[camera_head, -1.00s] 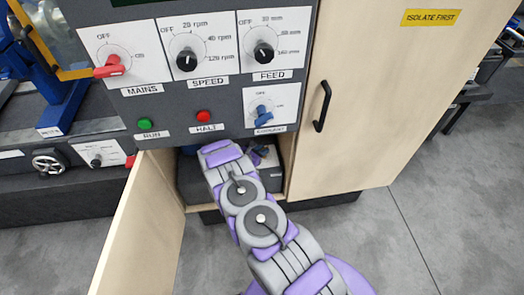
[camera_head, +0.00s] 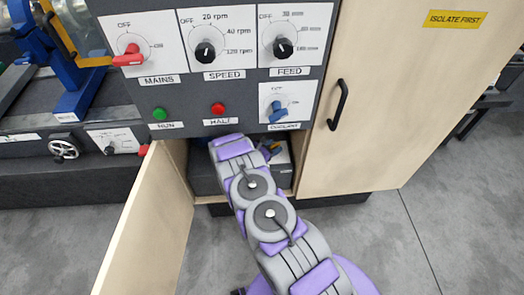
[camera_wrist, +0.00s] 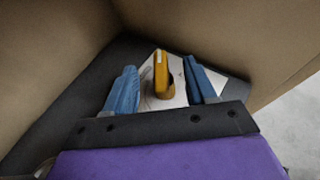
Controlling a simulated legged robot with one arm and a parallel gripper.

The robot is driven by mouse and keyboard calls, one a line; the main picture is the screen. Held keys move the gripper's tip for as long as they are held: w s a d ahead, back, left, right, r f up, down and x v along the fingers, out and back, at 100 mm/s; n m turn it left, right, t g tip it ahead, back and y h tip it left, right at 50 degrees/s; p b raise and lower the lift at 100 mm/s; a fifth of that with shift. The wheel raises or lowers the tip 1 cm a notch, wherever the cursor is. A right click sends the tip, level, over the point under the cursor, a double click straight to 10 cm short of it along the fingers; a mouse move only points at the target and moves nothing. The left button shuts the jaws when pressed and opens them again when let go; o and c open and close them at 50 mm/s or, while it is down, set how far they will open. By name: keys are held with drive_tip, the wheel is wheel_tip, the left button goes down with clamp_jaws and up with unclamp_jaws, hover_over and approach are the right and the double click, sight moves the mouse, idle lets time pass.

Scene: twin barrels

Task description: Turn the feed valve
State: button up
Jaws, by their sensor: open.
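In the wrist view, an orange lever handle (camera_wrist: 161,70) stands on a white plate (camera_wrist: 181,92) inside a cabinet; I take it as the feed valve, though no label on it is readable. My gripper (camera_wrist: 164,78) is open, its two blue fingers on either side of the handle with gaps showing. I cannot tell how deep the handle sits between them. In the head view, my arm reaches into the open cabinet below the control panel (camera_head: 188,109), and the valve cannot be made out there. A black knob labelled FEED (camera_head: 282,47) is on the panel above.
The open cabinet door (camera_head: 150,225) is left of my arm. A closed door (camera_head: 405,100) with a black handle (camera_head: 338,105) is at the right. Cabinet walls (camera_wrist: 60,55) close in on both sides in the wrist view.

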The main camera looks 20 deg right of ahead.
drive_tip(key=p+v, duration=0.4)
drive_tip(key=v, duration=1.3)
drive_tip(key=shift+a+f, duration=0.1)
drive_tip(key=shift+f, duration=0.05)
